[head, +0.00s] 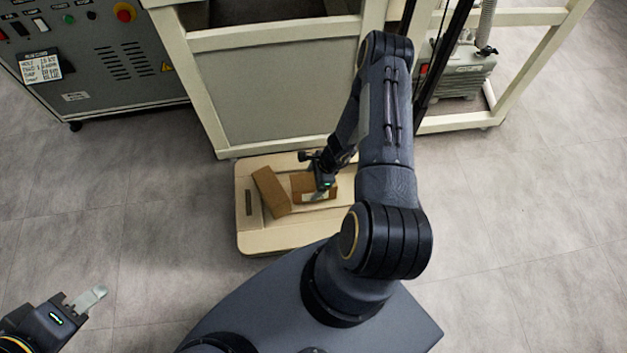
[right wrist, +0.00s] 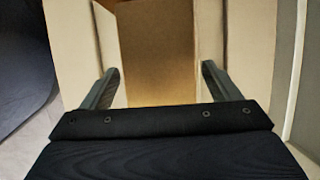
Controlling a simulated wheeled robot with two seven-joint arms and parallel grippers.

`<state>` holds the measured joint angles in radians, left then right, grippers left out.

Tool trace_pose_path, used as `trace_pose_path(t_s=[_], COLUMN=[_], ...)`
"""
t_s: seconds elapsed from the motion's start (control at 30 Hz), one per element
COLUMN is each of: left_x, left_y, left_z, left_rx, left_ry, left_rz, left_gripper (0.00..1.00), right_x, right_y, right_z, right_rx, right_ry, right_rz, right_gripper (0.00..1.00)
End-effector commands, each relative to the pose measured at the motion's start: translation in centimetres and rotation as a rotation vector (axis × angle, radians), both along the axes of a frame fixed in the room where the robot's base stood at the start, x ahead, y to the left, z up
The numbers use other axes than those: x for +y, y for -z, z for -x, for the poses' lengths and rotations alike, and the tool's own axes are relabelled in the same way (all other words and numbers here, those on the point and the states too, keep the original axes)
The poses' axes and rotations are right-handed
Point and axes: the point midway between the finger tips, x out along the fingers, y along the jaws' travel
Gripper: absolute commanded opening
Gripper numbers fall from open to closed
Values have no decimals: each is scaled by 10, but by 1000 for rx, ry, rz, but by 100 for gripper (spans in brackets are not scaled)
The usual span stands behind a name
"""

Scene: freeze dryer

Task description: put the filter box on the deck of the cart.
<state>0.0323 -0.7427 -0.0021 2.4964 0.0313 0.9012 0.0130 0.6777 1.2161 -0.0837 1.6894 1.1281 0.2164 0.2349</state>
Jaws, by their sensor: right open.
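A brown cardboard box (head: 300,182) lies on the cream deck of the low cart (head: 285,238), partly hidden by my right gripper. A second brown cardboard piece (head: 269,190) lies tilted beside it on the left; I cannot tell which is the filter box. My right gripper (head: 319,190) is open, just over the right-hand box. In the right wrist view a brown cardboard face (right wrist: 157,60) shows between the parted fingers (right wrist: 160,84), with gaps on both sides. My left gripper (head: 88,299) is over the floor at the lower left, far from the cart; its jaw opening is unclear.
A cream frame cabinet (head: 275,95) stands right behind the cart. A grey control panel (head: 100,60) is at the upper left. A pump (head: 460,75) sits in the frame at the upper right. Floor is clear left and right of the cart.

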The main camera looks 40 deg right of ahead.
Motion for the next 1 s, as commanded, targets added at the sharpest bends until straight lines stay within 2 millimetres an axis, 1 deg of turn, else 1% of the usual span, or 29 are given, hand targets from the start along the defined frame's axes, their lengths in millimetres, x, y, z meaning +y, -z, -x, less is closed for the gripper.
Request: trace_pose_path(t_s=[0.03, 0.17, 0.4, 0.5, 0.6, 0.7, 1.0], left_x=[0, 0, 0, 0, 0, 0, 0], left_y=[-5, -14, -32, -37, -40, -42, -42], left_z=[0, 0, 0, 0, 0, 0, 0], left_rx=[0, 0, 0, 0, 0, 0, 0], left_ry=[0, 0, 0, 0, 0, 0, 0], left_rz=[0, 0, 0, 0, 0, 0, 0], left_gripper=[36, 36, 36, 36, 36, 36, 36], right_x=[-1, -9, -27, -33, -37, -39, -40], right_y=[-7, -28, -78, -93, -104, -110, -112], right_z=[0, 3, 14, 17, 19, 21, 22], right_rx=[-1, -2, -3, -3, -2, -2, -2], right_ry=[0, 1, 2, 1, 1, 0, 1], right_rz=[0, 1, 3, 3, 1, 0, 0], right_gripper=[83, 83, 83, 83, 83, 83, 83])
